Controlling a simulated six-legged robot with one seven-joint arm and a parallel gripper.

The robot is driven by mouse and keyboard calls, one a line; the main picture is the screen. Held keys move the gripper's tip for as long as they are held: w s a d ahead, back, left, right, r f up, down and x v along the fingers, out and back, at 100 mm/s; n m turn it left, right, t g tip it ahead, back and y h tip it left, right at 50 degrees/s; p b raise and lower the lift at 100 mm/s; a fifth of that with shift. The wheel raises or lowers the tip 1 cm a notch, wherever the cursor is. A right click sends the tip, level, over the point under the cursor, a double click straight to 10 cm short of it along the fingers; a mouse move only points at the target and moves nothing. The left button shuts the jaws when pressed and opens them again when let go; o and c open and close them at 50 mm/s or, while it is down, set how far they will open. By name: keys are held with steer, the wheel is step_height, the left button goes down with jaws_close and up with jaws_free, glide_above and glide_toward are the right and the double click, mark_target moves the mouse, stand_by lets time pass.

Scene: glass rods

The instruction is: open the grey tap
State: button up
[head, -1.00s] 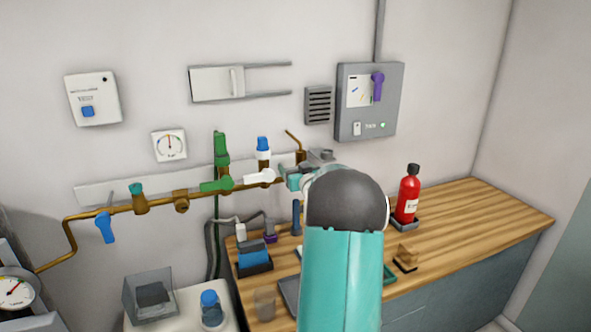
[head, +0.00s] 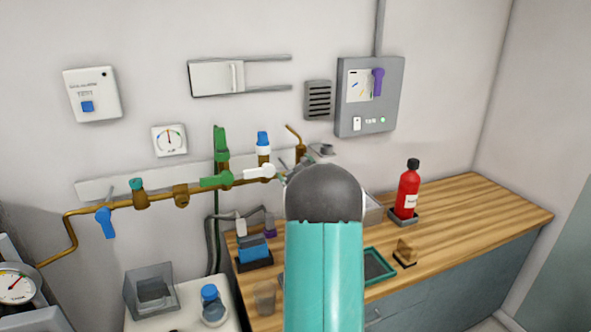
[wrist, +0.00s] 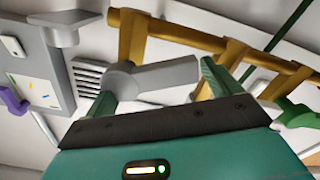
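The grey tap shows in the wrist view as a round hub with a flat grey lever (wrist: 168,75) reaching right from it, in front of the brass pipe. My gripper (wrist: 160,90) is open, with one green finger on each side of the lever. I cannot tell whether either finger touches it. In the head view my arm covers the gripper and most of the tap.
The brass pipe (head: 155,200) along the wall carries a blue lever (head: 105,223), a green lever (head: 215,181) and a white lever (head: 260,172) left of my arm. A red bottle (head: 408,190) stands on the wooden counter (head: 470,215). A grey panel (head: 347,125) hangs above.

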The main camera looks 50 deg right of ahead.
steer(key=shift+s, duration=0.1)
steer(key=v, duration=1.3)
steer(key=shift+s+a, duration=0.2)
steer(key=shift+s, duration=0.05)
